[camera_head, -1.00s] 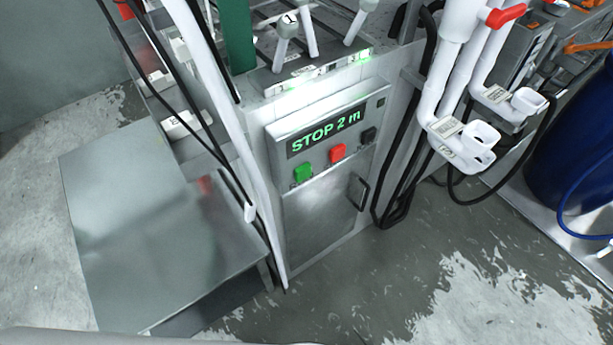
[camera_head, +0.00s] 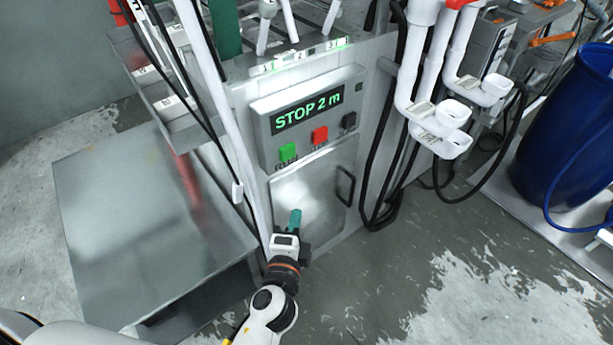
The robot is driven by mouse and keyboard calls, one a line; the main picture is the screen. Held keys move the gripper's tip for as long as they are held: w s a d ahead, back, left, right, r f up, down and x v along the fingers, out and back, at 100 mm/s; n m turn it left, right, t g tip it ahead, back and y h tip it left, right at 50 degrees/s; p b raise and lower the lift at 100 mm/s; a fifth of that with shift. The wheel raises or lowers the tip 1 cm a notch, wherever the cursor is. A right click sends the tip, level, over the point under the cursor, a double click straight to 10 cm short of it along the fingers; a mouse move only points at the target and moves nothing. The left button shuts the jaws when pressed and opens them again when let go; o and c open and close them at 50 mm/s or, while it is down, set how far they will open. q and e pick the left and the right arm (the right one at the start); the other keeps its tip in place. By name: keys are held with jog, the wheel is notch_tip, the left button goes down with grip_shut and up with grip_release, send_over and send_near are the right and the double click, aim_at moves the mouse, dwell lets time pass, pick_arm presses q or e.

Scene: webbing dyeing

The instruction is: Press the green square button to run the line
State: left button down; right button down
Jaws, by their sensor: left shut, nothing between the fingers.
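The green square button (camera_head: 288,152) is on the left of the control panel (camera_head: 262,128) on the front of the grey machine. A red button (camera_head: 320,135) and a black button (camera_head: 349,121) sit to its right. The display (camera_head: 307,110) above them reads "STOP 2 m" in green. My left gripper (camera_head: 295,217) is in front of the cabinet door, below the green button and apart from it in the picture. Its teal fingertips are together, and it holds nothing. My right gripper is not in view.
A metal table (camera_head: 140,205) stands at the left. A white pole (camera_head: 222,110) and black cables run down left of the panel. A door handle (camera_head: 346,186), white pipes (camera_head: 420,60) and a blue barrel (camera_head: 570,130) are to the right. The wet floor in front is clear.

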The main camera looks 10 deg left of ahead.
pick_arm(q)
jog(key=shift+m+t, duration=0.3)
jog(key=shift+t, duration=0.2)
jog(key=r, duration=0.4)
jog(key=shift+s+a+r, duration=0.1)
jog(key=shift+s, duration=0.1)
jog(key=shift+w, duration=0.1)
jog(key=p, duration=0.3)
send_near(293, 151)
jog(key=w+d, duration=0.3)
jog(key=w, duration=0.1)
jog(key=a, duration=0.1)
jog(key=w+a, duration=0.1)
jog(key=a, duration=0.1)
jog(key=shift+w+a, duration=0.15)
jog(key=shift+w, duration=0.2)
